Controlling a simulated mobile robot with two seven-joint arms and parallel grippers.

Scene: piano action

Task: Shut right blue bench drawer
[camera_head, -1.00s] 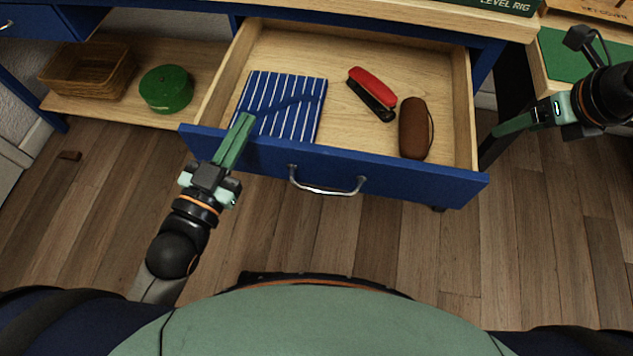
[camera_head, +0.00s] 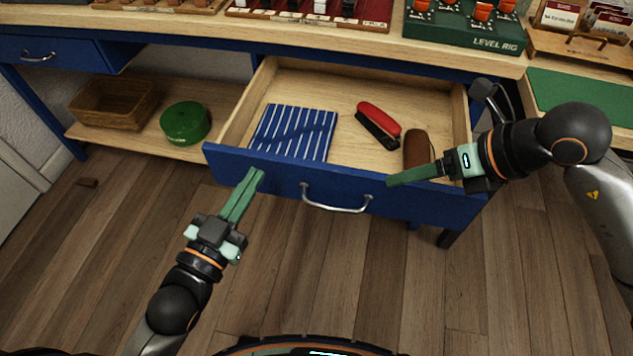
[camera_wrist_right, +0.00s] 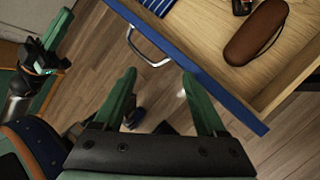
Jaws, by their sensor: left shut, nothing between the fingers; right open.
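The right blue bench drawer (camera_head: 285,176) is pulled out, with a curved metal handle (camera_head: 336,205) on its front. My left gripper (camera_head: 250,180) is shut and empty in front of the drawer's left part. My right gripper (camera_head: 395,180) is open and empty by the right part of the drawer front; whether it touches is unclear. In the right wrist view, the drawer front (camera_wrist_right: 195,65) passes just beyond the right fingers (camera_wrist_right: 165,95).
A wicker basket (camera_head: 115,103) and a green round tin (camera_head: 185,123) stand on the low shelf at left. Another blue drawer (camera_head: 45,52) at far left is closed. The bench top holds a green level rig (camera_head: 465,35).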

